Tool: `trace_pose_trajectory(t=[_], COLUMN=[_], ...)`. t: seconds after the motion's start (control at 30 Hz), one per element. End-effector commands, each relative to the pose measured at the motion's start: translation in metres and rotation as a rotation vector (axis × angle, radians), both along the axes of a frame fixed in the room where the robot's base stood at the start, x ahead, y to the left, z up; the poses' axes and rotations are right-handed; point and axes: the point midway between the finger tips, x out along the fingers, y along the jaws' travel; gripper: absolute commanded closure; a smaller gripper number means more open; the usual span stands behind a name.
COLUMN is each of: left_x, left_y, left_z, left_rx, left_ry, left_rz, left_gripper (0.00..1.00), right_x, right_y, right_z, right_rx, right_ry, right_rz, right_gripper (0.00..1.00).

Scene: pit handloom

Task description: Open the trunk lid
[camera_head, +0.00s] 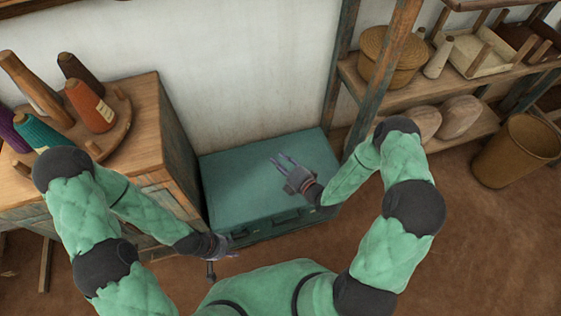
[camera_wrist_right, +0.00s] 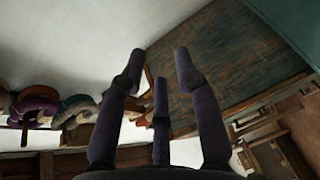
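The teal trunk (camera_head: 240,229) stands against the white wall. Its flat lid (camera_head: 235,172) looks shut, and dark fittings show on the front side. My right gripper (camera_head: 283,160) is over the lid's right half, its fingers pointing to the back left. In the right wrist view, its fingers (camera_wrist_right: 160,72) are spread apart with nothing between them. I cannot tell whether it touches the lid. My left gripper (camera_head: 224,264) is low at the trunk's front left corner, with its fingers apart and empty. My arms hide part of the trunk's right end and front.
A wooden cabinet (camera_head: 165,190) with thread cones on a round stand (camera_head: 115,130) is close on the trunk's left; its worn side shows in the wrist view (camera_wrist_right: 215,75). A shelf post (camera_head: 385,75) rises at the right. A basket bin (camera_head: 515,152) stands far right. Brown floor lies in front.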

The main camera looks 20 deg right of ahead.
Motion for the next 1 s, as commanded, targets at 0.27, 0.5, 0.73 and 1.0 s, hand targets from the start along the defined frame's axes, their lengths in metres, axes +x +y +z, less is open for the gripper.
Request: trace_pose_trajectory(t=[0.27, 0.5, 0.73, 1.0], left_x=[0.000, 0.000, 0.000, 0.000], left_y=[0.000, 0.000, 0.000, 0.000], left_z=[0.000, 0.000, 0.000, 0.000], left_rx=[0.000, 0.000, 0.000, 0.000], left_ry=[0.000, 0.000, 0.000, 0.000], left_rz=[0.000, 0.000, 0.000, 0.000], left_gripper=[0.60, 0.60, 0.60, 0.60], right_x=[-0.002, -0.032, -0.071, -0.101], right_y=[-0.001, -0.016, -0.035, -0.048], right_z=[0.000, 0.004, 0.010, 0.014], right_rx=[0.001, 0.001, -0.001, -0.001], right_ry=[0.000, 0.003, 0.002, 0.001], right_rz=[-0.001, -0.005, -0.005, -0.003], right_gripper=[0.68, 0.68, 0.68, 0.68])
